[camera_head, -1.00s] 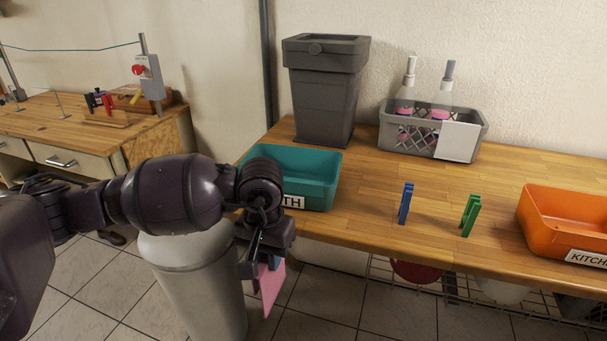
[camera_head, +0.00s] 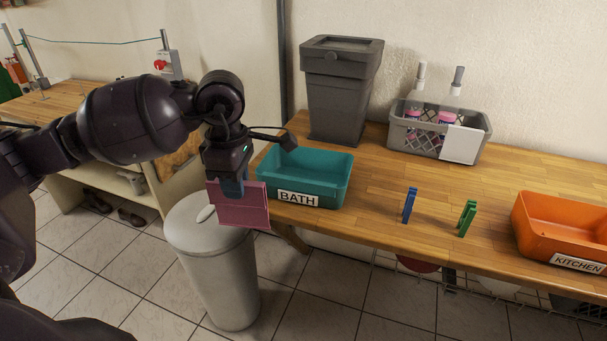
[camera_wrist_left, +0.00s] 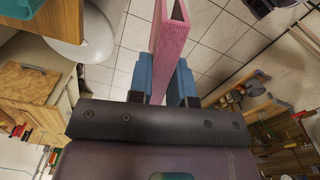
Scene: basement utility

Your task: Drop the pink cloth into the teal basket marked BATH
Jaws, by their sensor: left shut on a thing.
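The pink cloth (camera_head: 242,208) hangs from my left gripper (camera_head: 231,187), which is shut on its upper part. The cloth is off the bench's left end, in front of and above the white bin, to the left of the basket and apart from it. In the left wrist view the cloth (camera_wrist_left: 172,38) stands between the two blue fingers of my left gripper (camera_wrist_left: 164,80). The teal basket (camera_head: 330,197) with the BATH label sits on the bench's left end, and its visible inside is empty. My right gripper is not in view.
A white lidded bin (camera_head: 215,265) stands on the floor below the cloth. An orange KITCHEN basket (camera_head: 535,235), a blue peg (camera_head: 409,205) and a green peg (camera_head: 467,218) are on the bench. A dark grey bin (camera_head: 340,90) and a grey bottle crate (camera_head: 410,141) stand behind.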

